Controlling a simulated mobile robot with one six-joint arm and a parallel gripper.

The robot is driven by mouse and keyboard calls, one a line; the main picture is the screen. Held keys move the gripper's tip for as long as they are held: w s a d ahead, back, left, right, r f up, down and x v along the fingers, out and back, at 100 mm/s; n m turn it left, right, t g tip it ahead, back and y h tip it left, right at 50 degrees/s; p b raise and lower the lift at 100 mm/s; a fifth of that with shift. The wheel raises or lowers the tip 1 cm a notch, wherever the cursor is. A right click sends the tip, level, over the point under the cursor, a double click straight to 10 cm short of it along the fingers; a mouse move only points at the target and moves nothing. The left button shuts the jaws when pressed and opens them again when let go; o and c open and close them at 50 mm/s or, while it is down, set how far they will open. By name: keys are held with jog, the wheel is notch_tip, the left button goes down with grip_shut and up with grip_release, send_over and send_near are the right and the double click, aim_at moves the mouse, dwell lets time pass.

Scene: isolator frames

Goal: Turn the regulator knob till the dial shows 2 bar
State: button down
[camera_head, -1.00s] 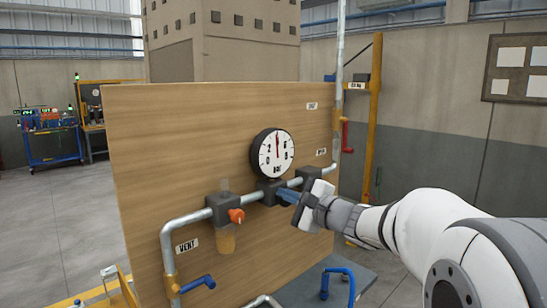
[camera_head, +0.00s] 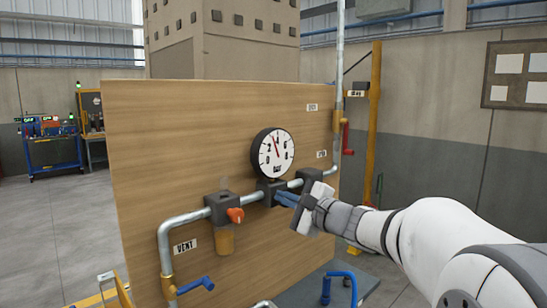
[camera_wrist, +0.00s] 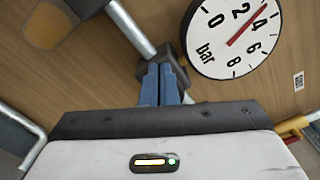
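The round white dial (camera_head: 284,162) with a black rim is on the wooden panel; it also shows in the wrist view (camera_wrist: 212,50). Its red needle points between 2 and 4. The dark regulator block (camera_head: 266,187) sits on the pipe just below the dial. My gripper (camera_head: 284,198) has its blue fingers closed together at the front of this block, where they hide the knob. In the wrist view the fingers (camera_wrist: 160,86) meet the dark block end-on, with only a thin line between them.
An orange knob (camera_head: 236,215) on another block stands left on the same pipe, above an amber bowl (camera_head: 224,241). Blue valve handles (camera_head: 197,284) are low on the panel. A red handle (camera_head: 345,136) is on the vertical pipe at right.

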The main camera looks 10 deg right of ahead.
jog(key=shift+s+a+f+b, duration=0.15)
jog(key=shift+f+b, duration=0.55)
jog(key=shift+b, duration=1.1)
jog(key=shift+s+a+b, duration=0.1)
jog(key=shift+a+b, duration=0.15)
jog(key=shift+b, duration=0.3)
jog(key=b+v, duration=0.1)
jog(key=v, duration=0.5)
jog(key=shift+b, duration=0.35)
jog(key=shift+r, duration=0.1)
jog(key=w+d+r+m+p, duration=0.1)
jog(key=w+d+m+p, duration=0.15)
jog(key=m+p, duration=0.6)
jog(key=w+d+r+m+p, duration=0.1)
jog(key=d+r+m+p, duration=0.15)
jog(key=m+p, duration=0.6)
jog(key=w+a+m+b, duration=0.1)
jog(key=w+a, duration=0.2)
jog(key=w, duration=0.2)
jog(key=shift+a+f+b, duration=0.15)
jog(key=shift+f+b, duration=0.2)
